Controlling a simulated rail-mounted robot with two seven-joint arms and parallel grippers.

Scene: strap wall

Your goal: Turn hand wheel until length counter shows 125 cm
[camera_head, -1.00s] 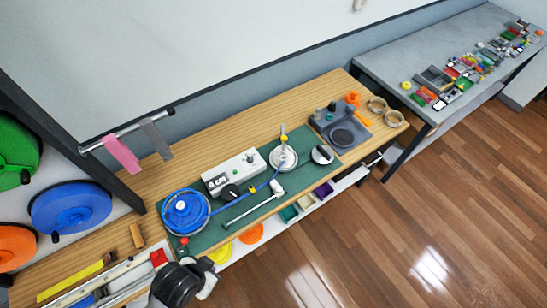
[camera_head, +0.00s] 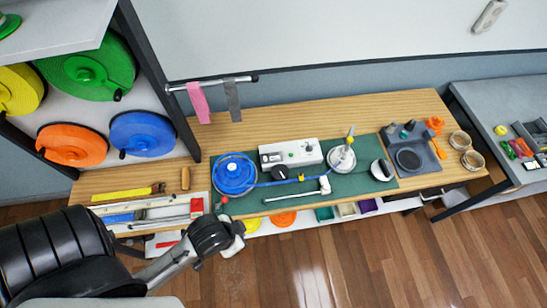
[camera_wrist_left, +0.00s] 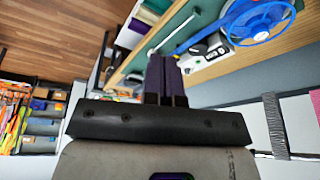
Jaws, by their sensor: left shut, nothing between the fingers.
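The blue spoked wheel (camera_head: 234,174) lies at the left of the green mat; it also shows at the top right of the left wrist view (camera_wrist_left: 258,18). A red knob (camera_head: 224,200) is at its front edge. A white box (camera_head: 290,153) with a small dark display (camera_head: 272,158) stands right of the wheel; its digits are too small to read. A blue strap runs from the wheel to a pale disc with an upright post (camera_head: 341,158). I cannot tell which round part is the hand wheel. My left gripper (camera_wrist_left: 165,60) is shut and empty, in front of the bench, apart from the wheel.
A tool tray (camera_head: 150,212) lies at the bench's left, with a yellow tool (camera_head: 126,193) behind it. Coloured reels (camera_head: 143,133) hang at the left. A rail with pink and grey straps (camera_head: 199,103) stands behind. Small bins (camera_head: 346,209) sit under the front edge.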

